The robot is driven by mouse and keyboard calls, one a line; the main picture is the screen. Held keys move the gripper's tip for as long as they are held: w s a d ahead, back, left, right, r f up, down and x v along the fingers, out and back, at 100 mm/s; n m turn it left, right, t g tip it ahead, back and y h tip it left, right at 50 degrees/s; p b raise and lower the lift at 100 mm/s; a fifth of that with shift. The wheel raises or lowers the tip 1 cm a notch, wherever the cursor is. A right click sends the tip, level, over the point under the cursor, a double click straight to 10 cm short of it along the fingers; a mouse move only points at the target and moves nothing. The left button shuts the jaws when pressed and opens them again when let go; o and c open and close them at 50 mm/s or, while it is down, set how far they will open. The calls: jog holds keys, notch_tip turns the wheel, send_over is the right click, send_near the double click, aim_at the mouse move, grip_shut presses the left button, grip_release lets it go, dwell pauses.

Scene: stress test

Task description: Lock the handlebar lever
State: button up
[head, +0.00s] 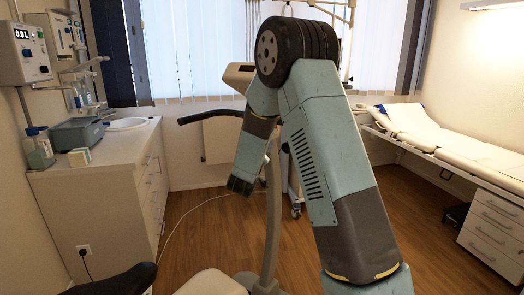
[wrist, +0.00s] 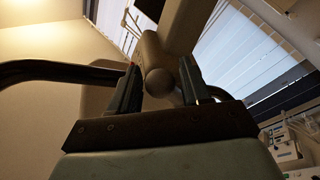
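The handlebar (head: 210,115) is a dark curved bar on the exercise bike; its left grip also crosses the left side of the wrist view (wrist: 55,72). In the wrist view a round-ended knob (wrist: 159,82), apparently the lever's end, sits between the two fingers of my gripper (wrist: 160,72). The fingers are apart on either side of it, with narrow gaps showing; I cannot tell if they touch it further along. In the head view my arm hides most of the lever area, and the finger opening cannot be made out.
The bike has a console (head: 238,74), a pale upright post (head: 272,205) and a dark saddle (head: 118,281). A counter with a sink (head: 128,123) stands at left. An examination bed (head: 430,137) and a drawer unit (head: 492,232) stand at right. Some wooden floor (head: 195,215) is clear.

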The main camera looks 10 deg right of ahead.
jog(key=shift+o, duration=0.4)
jog(key=shift+f, duration=0.1)
jog(key=shift+s, duration=0.1)
jog(key=shift+s+a, duration=0.2)
jog(key=v, duration=1.3)
jog(key=shift+f, duration=0.1)
